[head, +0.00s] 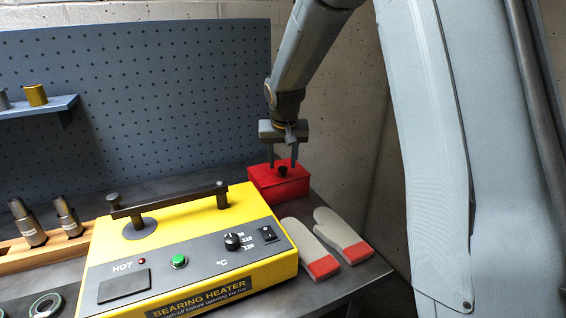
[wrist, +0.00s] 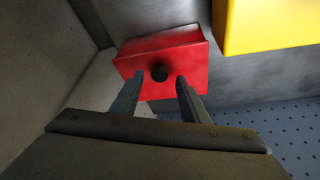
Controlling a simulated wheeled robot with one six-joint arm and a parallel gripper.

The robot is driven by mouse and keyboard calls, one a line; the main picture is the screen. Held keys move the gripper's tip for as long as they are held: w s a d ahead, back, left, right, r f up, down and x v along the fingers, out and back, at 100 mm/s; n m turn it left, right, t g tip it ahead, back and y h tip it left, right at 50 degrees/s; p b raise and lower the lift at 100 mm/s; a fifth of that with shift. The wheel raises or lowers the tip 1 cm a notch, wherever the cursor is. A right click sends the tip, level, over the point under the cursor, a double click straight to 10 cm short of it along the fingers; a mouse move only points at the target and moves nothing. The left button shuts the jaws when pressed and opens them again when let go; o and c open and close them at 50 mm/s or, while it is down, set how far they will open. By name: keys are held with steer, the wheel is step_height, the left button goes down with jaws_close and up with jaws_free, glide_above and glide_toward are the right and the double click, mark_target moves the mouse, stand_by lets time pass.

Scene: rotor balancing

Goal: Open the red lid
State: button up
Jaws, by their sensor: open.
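The red lid (head: 266,175) tops a small red box on the bench behind the right end of the yellow heater, and a black knob (head: 282,171) stands on it. The lid looks shut. In the wrist view the red lid (wrist: 184,48) fills the upper middle, with its black knob (wrist: 159,72) near its centre. My gripper (head: 283,165) is open and points down over the box, its fingers on either side of the knob. In the wrist view my gripper (wrist: 155,80) has its fingertips left and right of the knob, apart from it. I cannot tell the exact height of the tips.
The yellow bearing heater (head: 262,215) stands close to the box, with a dark bar across its top. Grey mitts (head: 326,234) with red cuffs lie in front of the box. A pegboard (head: 140,100) is behind, and a wall rises to the right.

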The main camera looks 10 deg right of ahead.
steer(key=shift+x, duration=0.85)
steer(key=shift+c, duration=0.3)
jaws_close()
steer(key=shift+d+r, duration=0.1)
